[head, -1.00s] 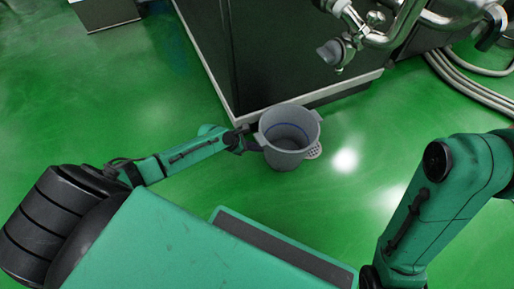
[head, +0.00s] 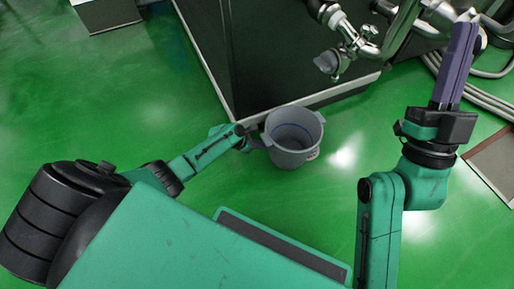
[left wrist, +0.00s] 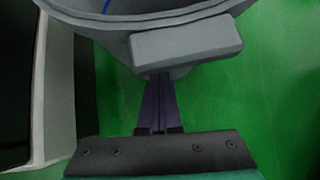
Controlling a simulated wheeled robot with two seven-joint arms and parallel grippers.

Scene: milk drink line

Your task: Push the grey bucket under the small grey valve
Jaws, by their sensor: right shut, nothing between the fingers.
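The grey bucket (head: 292,158) stands upright on the green floor beside the dark machine's base in the head view. Its rim and side handle (left wrist: 187,43) fill the top of the left wrist view. The small grey valve (head: 328,62) is on the steel pipes above and right of the bucket in the picture. My left gripper (head: 254,143) is at the bucket's left side. Its purple fingers (left wrist: 158,100) lie together, with their tips hidden under the handle; contact is hard to tell. My right gripper (head: 461,55) is shut and empty, to the right near the pipes.
The dark machine (head: 275,60) with a pale base edge stands behind the bucket. Steel pipes (head: 400,30) and hoses (head: 485,97) run at the upper right. A floor grate (head: 492,160) lies at the right edge. Green floor right of the bucket is clear.

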